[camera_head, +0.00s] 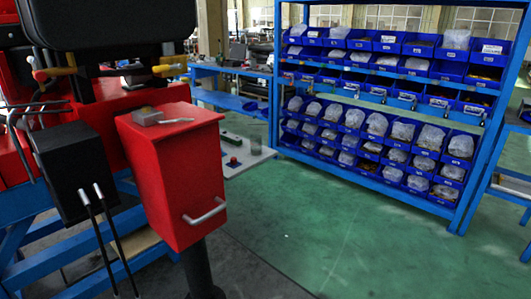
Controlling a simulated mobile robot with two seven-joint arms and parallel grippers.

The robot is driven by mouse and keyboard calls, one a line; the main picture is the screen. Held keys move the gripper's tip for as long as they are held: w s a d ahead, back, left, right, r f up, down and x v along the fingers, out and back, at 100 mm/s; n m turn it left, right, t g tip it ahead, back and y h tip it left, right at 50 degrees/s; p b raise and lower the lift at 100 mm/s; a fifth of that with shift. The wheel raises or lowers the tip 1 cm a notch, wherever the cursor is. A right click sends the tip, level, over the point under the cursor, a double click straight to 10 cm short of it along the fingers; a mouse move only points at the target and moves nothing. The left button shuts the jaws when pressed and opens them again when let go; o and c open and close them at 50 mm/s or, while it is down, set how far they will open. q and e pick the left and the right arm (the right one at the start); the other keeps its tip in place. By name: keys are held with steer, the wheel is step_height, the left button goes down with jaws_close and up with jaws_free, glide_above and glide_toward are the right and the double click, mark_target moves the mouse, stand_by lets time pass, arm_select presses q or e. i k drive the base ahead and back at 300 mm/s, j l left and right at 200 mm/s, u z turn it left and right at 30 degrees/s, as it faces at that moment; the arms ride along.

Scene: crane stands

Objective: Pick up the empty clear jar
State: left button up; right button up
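A small, clear, greyish jar-like cylinder (256,146) stands upright on a pale grey panel (243,167), right of the red cabinet. It is faint and small, and I cannot make out its contents or whether it has a lid. Neither of my grippers is in view, so nothing is seen near or touching the jar.
A red cabinet (172,180) with a metal handle (205,212) stands in front, left of the jar. A red button (233,161) is on the panel. A blue rack (375,185) with several blue bins stands behind. The green floor (330,230) at the right is clear.

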mark_target(256, 145)
steer(key=i+l+u, duration=0.15)
steer(key=i, duration=0.25)
steer(key=i+l+u, duration=0.1)
steer(key=i+l, duration=0.3)
steer(key=i+l+u, duration=0.15)
steer(key=i+l, duration=0.2)
steer(key=i+l+u, duration=0.15)
steer(key=i+l, duration=0.25)
steer(key=i+l+u, duration=0.1)
steer(key=i+l, duration=0.2)
steer(key=l, duration=0.15)
steer(key=i+l+u, duration=0.15)
steer(key=i+l, duration=0.2)
steer(key=i+l+u, duration=0.15)
steer(key=i+l, duration=0.15)
steer(key=l, duration=0.3)
steer(key=i+l+u, duration=0.1)
steer(key=i+l, duration=0.15)
steer(key=l, duration=0.25)
